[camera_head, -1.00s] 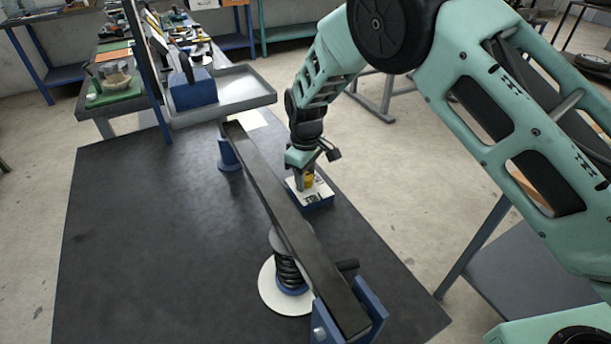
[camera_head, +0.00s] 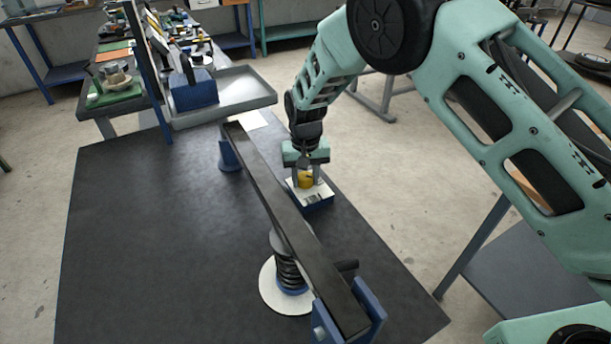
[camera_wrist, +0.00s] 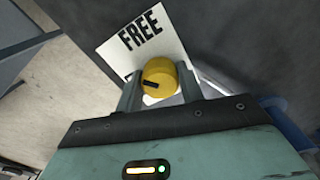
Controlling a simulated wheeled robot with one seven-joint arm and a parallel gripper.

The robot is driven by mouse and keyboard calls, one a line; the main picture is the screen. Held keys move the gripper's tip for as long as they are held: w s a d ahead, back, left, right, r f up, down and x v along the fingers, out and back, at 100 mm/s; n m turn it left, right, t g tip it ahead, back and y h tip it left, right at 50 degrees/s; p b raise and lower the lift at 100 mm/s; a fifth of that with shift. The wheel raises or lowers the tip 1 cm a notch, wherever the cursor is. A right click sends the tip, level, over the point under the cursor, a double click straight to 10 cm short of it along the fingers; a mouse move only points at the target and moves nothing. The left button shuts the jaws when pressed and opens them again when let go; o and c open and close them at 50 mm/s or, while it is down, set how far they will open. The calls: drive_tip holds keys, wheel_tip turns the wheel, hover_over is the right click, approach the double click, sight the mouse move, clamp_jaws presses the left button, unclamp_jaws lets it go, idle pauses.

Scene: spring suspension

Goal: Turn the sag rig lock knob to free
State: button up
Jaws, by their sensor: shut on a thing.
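The yellow lock knob (camera_wrist: 160,78) stands on a blue box with a white label plate (camera_head: 316,197). In the wrist view the plate's word FREE (camera_wrist: 140,31) shows; the rest of the lettering is hidden by the knob and my gripper. The knob's black pointer mark lies roughly crosswise in that view, not at the word FREE. My gripper (camera_wrist: 160,90) is shut on the knob, one finger on each side. In the head view my gripper (camera_head: 307,180) comes down on the knob (camera_head: 306,181) from above.
The sag rig's long dark beam (camera_head: 270,195) runs close to the left of the knob box. A coil spring (camera_head: 290,272) on a white disc stands under its near end. A grey tray (camera_head: 240,88) is behind. The black table top (camera_head: 140,230) is clear on the left.

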sight(305, 175)
drive_tip(key=m, duration=0.3)
drive_tip(key=shift+r+m, duration=0.1)
drive_tip(key=shift+m, duration=0.3)
drive_tip(key=shift+w+m+p, duration=0.1)
drive_tip(key=shift+m+p, duration=0.25)
drive_tip(key=shift+m, duration=1.55)
drive_tip(key=o, duration=1)
wheel_tip(305, 175, up, 17)
drive_tip(key=shift+r+b, duration=0.15)
drive_tip(key=shift+b, duration=0.75)
